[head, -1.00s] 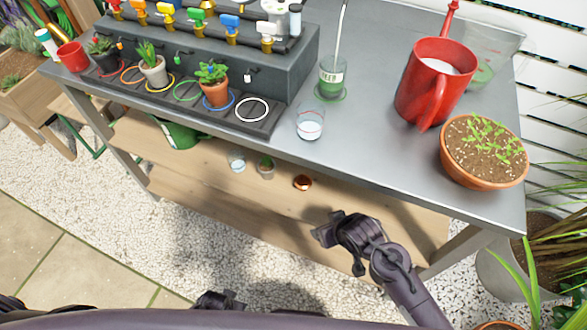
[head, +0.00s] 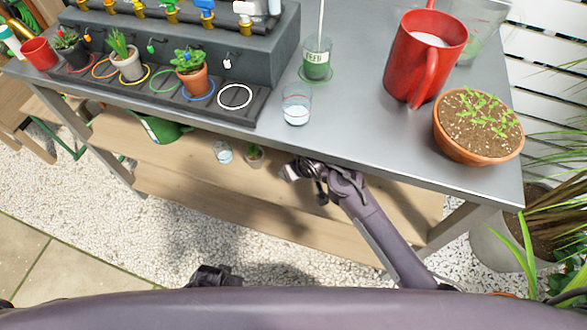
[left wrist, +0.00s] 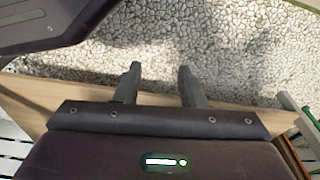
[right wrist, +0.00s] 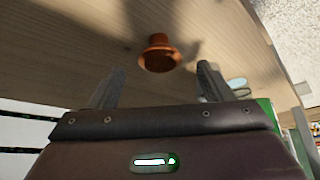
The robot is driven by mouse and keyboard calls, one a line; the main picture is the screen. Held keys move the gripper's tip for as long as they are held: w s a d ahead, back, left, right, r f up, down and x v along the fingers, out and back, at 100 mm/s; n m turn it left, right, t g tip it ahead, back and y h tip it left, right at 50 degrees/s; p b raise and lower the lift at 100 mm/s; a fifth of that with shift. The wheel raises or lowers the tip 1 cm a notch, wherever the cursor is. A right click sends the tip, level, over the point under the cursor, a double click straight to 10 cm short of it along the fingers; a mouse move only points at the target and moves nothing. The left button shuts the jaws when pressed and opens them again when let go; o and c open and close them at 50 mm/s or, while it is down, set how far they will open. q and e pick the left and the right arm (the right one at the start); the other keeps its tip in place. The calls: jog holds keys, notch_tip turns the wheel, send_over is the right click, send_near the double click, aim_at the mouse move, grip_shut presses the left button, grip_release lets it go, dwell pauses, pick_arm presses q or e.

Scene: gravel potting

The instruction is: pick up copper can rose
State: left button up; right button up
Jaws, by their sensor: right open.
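The copper can rose (right wrist: 159,56) stands on the wooden lower shelf in the right wrist view, ahead of and between my right fingers, apart from them. In the head view it is hidden behind my right gripper (head: 300,170), which is over the lower shelf below the front edge of the metal bench. The right gripper also shows in the right wrist view (right wrist: 158,88), with its fingers spread and empty. My left gripper (left wrist: 160,80) is open and empty over the gravel in the left wrist view. In the head view the left gripper (head: 215,276) is low at the bottom.
The metal bench top (head: 360,130) overhangs the wooden shelf (head: 225,190). On the shelf are a clear cup (head: 222,152), a small plant pot (head: 254,155) and a green can (head: 160,128). A red jug (head: 426,60) and a terracotta pot (head: 478,128) stand on the bench.

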jog(key=b+x, duration=0.1)
jog(key=x, duration=0.3)
jog(key=shift+w+f, duration=0.1)
jog(key=shift+w+a+f, duration=0.2)
jog(key=shift+w+f, duration=0.05)
jog(key=shift+f, duration=0.15)
pick_arm(q)
jog(key=r, duration=0.1)
jog(key=w+d+r, duration=0.1)
jog(key=r, duration=0.2)
jog(key=shift+w+d, duration=0.2)
jog(key=shift+w, duration=0.2)
pick_arm(e)
jog(key=shift+c, duration=0.4)
jog(key=c, duration=1)
